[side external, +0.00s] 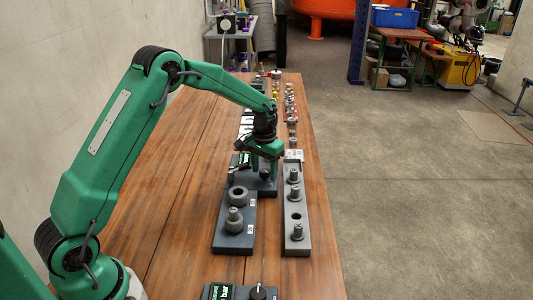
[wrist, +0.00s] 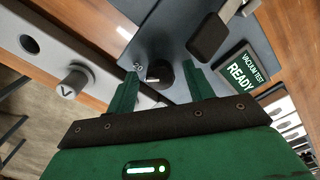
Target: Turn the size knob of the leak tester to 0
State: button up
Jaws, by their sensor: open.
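The leak tester is a dark box (side external: 266,187) near the middle of the table, with a lit screen (wrist: 243,72) reading "VACUUM TEST READY" in the wrist view. Its round black size knob (wrist: 160,74) shows between my finger tips, with a pale mark on its lower left side. A "20" label is printed on the box just left of the knob; other scale marks are hidden or unreadable. My gripper (wrist: 163,72) is open, one green finger on each side of the knob. Whether the fingers touch it I cannot tell. In the side view my gripper (side external: 263,172) is low over the tester.
A dark lever or clamp pad (wrist: 209,37) stands close to the right finger. A grey rail (side external: 297,236) with pegs and a hole lies right of the tester. A dark block (side external: 233,241) with ring-shaped parts is in front. Another box (side external: 230,292) with a knob sits nearest.

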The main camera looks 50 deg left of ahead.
jog(key=c, duration=1)
jog(key=shift+o, duration=0.2)
jog(key=shift+n, duration=0.3)
jog(key=n, duration=0.3)
jog(key=shift+n, duration=2.6)
jog(key=o, duration=1)
jog(key=shift+c, duration=0.2)
